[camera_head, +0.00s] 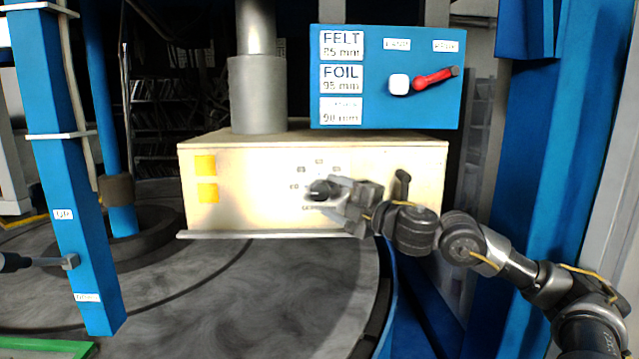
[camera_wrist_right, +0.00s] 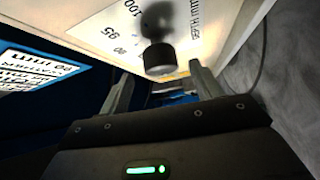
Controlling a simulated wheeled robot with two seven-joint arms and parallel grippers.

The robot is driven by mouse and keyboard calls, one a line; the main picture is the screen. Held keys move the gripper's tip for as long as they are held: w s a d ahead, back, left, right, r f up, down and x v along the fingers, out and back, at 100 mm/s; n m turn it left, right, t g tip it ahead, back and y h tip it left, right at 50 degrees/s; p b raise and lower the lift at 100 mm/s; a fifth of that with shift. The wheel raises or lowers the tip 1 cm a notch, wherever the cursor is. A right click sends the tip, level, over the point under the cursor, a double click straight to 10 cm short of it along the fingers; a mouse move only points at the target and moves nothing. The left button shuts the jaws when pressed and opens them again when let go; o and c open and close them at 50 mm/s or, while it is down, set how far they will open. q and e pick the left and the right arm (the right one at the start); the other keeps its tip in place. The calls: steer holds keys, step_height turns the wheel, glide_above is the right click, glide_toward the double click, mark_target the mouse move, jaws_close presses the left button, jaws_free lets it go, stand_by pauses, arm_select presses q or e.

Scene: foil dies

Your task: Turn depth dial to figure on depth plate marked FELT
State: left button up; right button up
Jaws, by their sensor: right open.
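The depth plate is a white label marked FELT (camera_head: 341,44), which appears to read 85 mm, at the top of the blue board. The depth dial is a dark round knob (camera_head: 319,189) on the front of the cream box, with a ring of figures around it. My left gripper is out of view.
The blue board (camera_head: 390,110) above the box carries a FOIL label (camera_head: 341,78), another label (camera_head: 341,111) and a red lever (camera_head: 435,78). A dark lever (camera_head: 402,184) stands right of the dial, close to my right wrist. A ledge (camera_head: 270,235) runs below.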

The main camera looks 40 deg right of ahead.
mark_target(324, 192)
steer(key=w, duration=0.1)
steer(key=p, duration=0.1)
steer(key=w+p, duration=0.1)
steer(key=shift+w+a+r, duration=0.25)
steer(key=shift+w+r, duration=0.05)
steer(key=shift+w, duration=0.05)
steer(key=shift+w+a+p, duration=0.1)
steer(key=shift+w+p, duration=0.2)
steer(key=shift+w, duration=0.35)
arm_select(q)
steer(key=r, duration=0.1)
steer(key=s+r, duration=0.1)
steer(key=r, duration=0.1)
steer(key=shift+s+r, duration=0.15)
arm_select(e)
steer(key=shift+w+a+f, duration=0.1)
steer(key=shift+w, duration=0.3)
